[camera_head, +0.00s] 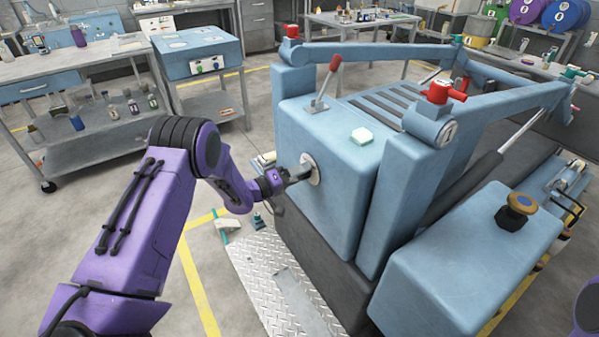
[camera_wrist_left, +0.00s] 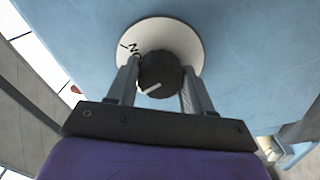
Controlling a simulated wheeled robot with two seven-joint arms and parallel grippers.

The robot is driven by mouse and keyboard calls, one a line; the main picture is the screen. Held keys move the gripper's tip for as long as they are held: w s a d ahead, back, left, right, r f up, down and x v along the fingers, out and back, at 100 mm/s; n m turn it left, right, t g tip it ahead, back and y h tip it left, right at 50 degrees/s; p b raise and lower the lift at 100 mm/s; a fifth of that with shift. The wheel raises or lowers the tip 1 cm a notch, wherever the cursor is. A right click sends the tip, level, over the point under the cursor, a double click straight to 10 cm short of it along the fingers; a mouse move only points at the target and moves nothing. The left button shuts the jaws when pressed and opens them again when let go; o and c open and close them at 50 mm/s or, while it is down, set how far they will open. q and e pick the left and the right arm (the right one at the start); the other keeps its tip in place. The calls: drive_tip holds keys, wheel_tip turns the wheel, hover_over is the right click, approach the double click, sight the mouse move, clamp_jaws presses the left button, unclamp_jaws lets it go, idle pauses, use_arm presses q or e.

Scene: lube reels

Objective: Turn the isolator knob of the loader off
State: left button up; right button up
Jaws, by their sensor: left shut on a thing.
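The blue loader (camera_head: 325,135) stands in the middle of the head view. A round pale plate (camera_head: 314,170) sits on its near left face. In the left wrist view the dark isolator knob (camera_wrist_left: 160,74) stands out from this plate (camera_wrist_left: 165,32). A white line on the knob points to the lower left. Black lettering shows on the plate at the knob's upper left, partly hidden. My left gripper (camera_head: 296,175) is at the plate. In the left wrist view its fingers (camera_wrist_left: 160,88) are on either side of the knob, shut on it. My right gripper is out of view.
A blue housing with a dark, brown-topped knob (camera_head: 517,211) stands at the right. A trolley with bottles (camera_head: 85,115) is at the left. Tread plate (camera_head: 280,285) lies below my gripper.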

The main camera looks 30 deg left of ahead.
use_arm(q)
drive_tip(key=n, duration=0.5)
drive_tip(key=shift+w+a+r+p, duration=0.1)
drive_tip(key=shift+a+r+p, duration=0.05)
drive_tip(key=shift+p, duration=0.15)
idle(0.4)
drive_tip(key=o, duration=0.9)
drive_tip(key=shift+o, duration=0.6)
drive_tip(key=shift+f, duration=0.2)
drive_tip(key=b+v, duration=0.1)
drive_tip(key=v, duration=0.9)
drive_tip(key=shift+s+b, duration=0.3)
drive_tip(key=shift+b, duration=0.05)
drive_tip(key=shift+a, duration=0.15)
